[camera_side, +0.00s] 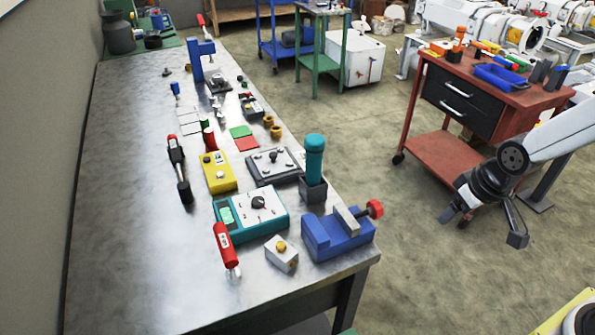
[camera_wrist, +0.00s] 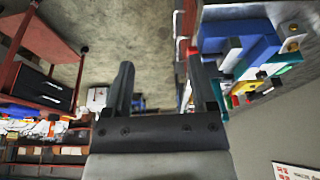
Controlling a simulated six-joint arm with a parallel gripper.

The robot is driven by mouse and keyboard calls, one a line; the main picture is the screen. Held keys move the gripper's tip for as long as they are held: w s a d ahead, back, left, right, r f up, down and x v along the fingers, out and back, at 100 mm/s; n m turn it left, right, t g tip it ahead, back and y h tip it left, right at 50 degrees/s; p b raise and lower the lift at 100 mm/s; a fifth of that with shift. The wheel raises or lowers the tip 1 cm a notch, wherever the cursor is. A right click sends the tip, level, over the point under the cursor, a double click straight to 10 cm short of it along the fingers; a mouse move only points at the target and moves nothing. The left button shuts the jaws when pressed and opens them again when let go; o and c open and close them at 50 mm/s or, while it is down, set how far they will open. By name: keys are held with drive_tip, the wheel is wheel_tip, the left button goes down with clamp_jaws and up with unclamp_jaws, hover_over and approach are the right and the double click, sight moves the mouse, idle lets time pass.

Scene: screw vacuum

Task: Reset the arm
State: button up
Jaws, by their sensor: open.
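My gripper (camera_side: 484,222) hangs at the right of the side view, beyond the bench edge and over bare floor. Its two fingers are spread apart with nothing between them. In the wrist view the open fingers (camera_wrist: 160,68) point up the picture, with floor behind them. My white arm reaches in from the right edge of the side view. The gripper is clear of the metal workbench (camera_side: 130,200) and touches nothing that I can see.
The bench holds a blue vise (camera_side: 338,235), a red-handled screwdriver (camera_side: 226,248), a teal meter (camera_side: 252,212) and a yellow box (camera_side: 217,172). A red tool cart (camera_side: 440,150) stands just behind my gripper in the side view. Open floor (camera_side: 400,270) lies between bench and arm.

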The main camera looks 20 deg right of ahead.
drive_tip(key=shift+s+d+r+g, duration=0.15)
drive_tip(key=shift+s+d+g, duration=0.05)
drive_tip(key=shift+s+d, duration=0.25)
drive_tip(key=shift+s+d+r+g, duration=0.15)
drive_tip(key=shift+s+d+g, duration=0.05)
drive_tip(key=shift+s+d, duration=0.25)
idle(0.6)
